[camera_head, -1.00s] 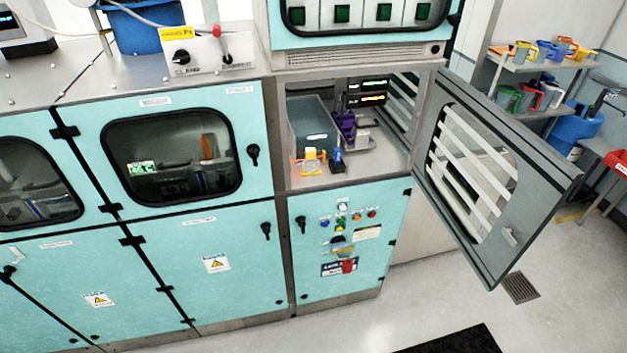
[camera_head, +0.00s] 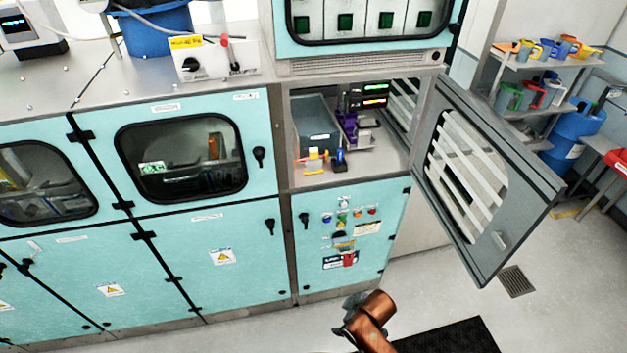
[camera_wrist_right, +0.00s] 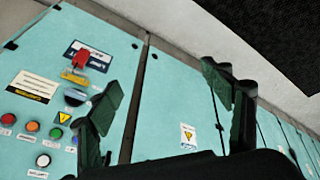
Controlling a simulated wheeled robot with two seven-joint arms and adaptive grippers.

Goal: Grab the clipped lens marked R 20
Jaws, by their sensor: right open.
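Inside the open cabinet bay in the head view stand a small yellow-and-orange item (camera_head: 315,160), a small blue item (camera_head: 339,159) beside it, and a purple item (camera_head: 348,127) behind. No R 20 marking can be read, so I cannot tell which of them, if any, is the clipped lens. My right gripper (camera_head: 350,318) is low in front of the cabinets, well below and apart from the bay. In the right wrist view its two dark fingers (camera_wrist_right: 170,108) are spread and empty, facing the teal panels. My left gripper is not in view.
A grey bin (camera_head: 316,128) fills the bay's left side. The bay's slatted door (camera_head: 480,175) hangs open to the right. Buttons and a red-handled switch (camera_head: 349,259) sit on the panel below. A shelf (camera_head: 535,62) with colored jugs stands far right.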

